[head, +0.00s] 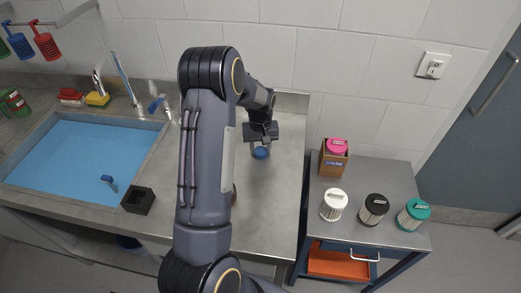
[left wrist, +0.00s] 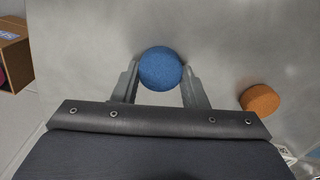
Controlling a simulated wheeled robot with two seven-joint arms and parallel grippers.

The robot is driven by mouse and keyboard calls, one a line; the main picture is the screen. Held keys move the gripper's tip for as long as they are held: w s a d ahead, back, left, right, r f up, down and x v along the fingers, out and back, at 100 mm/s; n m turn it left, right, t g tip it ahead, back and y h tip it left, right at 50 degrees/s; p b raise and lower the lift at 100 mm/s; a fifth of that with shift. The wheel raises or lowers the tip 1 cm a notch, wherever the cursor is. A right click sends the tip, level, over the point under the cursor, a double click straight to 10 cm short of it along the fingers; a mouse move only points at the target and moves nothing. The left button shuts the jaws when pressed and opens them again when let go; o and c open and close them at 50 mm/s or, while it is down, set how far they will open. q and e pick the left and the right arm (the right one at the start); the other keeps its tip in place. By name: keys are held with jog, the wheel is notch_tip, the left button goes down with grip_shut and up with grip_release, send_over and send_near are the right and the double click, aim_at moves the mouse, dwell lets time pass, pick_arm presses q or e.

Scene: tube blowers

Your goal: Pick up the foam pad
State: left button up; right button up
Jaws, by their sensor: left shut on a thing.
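A round blue foam pad (head: 261,153) is at the tips of my left gripper (head: 262,146), over the right part of the metal counter. In the left wrist view the blue pad (left wrist: 160,67) sits between the two fingers, which are shut on its sides. I cannot tell whether the pad touches the counter or is just above it. A second round pad, orange (left wrist: 260,99), lies on the counter to the right in the left wrist view. In the head view my arm mostly hides that area. My right gripper is not in view.
A sink with a blue basin (head: 80,160) and a black open box (head: 138,200) are on the left. A lower side table (head: 385,180) right of the counter bears a cardboard box (head: 333,163) and several lidded canisters, one white (head: 333,206). A wall stands behind the counter.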

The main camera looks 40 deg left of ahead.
pick_arm(q)
jog(key=shift+r, duration=0.65)
jog(key=s+a+r+b, duration=0.4)
jog(key=s+a+r, duration=0.2)
jog(key=s+r, duration=0.5)
jog(key=shift+s+a+r, duration=0.3)
jog(key=shift+s+a, duration=0.1)
jog(key=shift+s, duration=0.25)
